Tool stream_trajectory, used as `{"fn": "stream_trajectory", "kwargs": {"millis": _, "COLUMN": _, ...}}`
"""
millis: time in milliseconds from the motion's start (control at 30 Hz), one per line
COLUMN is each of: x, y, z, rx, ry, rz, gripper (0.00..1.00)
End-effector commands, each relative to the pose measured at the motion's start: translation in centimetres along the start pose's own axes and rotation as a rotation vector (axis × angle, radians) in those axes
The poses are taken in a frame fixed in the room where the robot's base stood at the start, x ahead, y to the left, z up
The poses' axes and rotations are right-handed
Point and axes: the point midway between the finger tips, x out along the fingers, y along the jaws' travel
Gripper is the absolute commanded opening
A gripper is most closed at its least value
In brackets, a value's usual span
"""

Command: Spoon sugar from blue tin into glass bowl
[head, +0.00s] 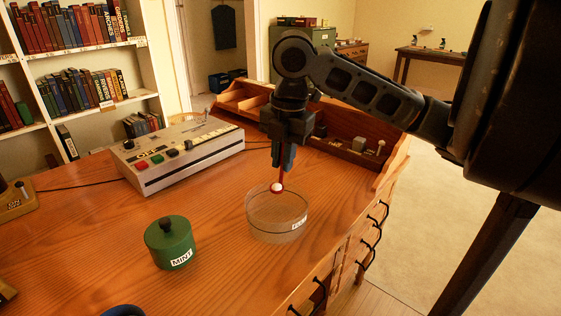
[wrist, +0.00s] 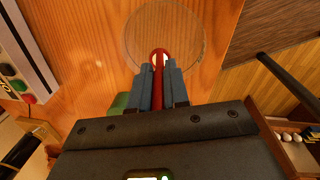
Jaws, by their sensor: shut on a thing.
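My gripper (head: 282,165) is shut on a red spoon (head: 282,180), which points down with a small white heap of sugar (head: 277,187) in its bowl. The spoon (wrist: 157,78) also shows between the fingers in the wrist view. The clear glass bowl (head: 270,227) stands on the desk with a small label on its side. The spoon's tip is over the bowl, near its far rim; I cannot tell the exact height. The glass bowl (wrist: 140,38) is ahead of the fingers in the wrist view. A blue rim (head: 122,310), perhaps the blue tin, is cut off at the bottom edge.
A lidded green tin (head: 172,245) labelled MINT stands left of the bowl. A grey machine with coloured buttons (head: 180,155) is farther back. A wooden organiser (head: 345,150) lines the desk's back right. Bare desk lies between the green tin and machine.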

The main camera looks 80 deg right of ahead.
Motion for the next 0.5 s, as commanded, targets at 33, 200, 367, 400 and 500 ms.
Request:
{"fn": "stream_trajectory", "kwargs": {"millis": 33, "x": 0.7, "y": -0.3, "z": -0.1, "rx": 0.001, "ry": -0.004, "rz": 0.028, "gripper": 0.00}}
{"fn": "stream_trajectory", "kwargs": {"millis": 200, "x": 0.6, "y": -1.0, "z": -0.1, "rx": 0.002, "ry": -0.018, "rz": 0.117, "gripper": 0.00}}
{"fn": "stream_trajectory", "kwargs": {"millis": 367, "x": 0.3, "y": -1.3, "z": -0.2, "rx": 0.001, "ry": -0.026, "rz": 0.165, "gripper": 0.00}}
{"fn": "stream_trajectory", "kwargs": {"millis": 400, "x": 0.3, "y": -1.4, "z": -0.2, "rx": 0.002, "ry": -0.026, "rz": 0.170, "gripper": 0.00}}
{"fn": "stream_trajectory", "kwargs": {"millis": 500, "x": 0.2, "y": -1.4, "z": -0.1, "rx": 0.005, "ry": -0.026, "rz": 0.173, "gripper": 0.00}}
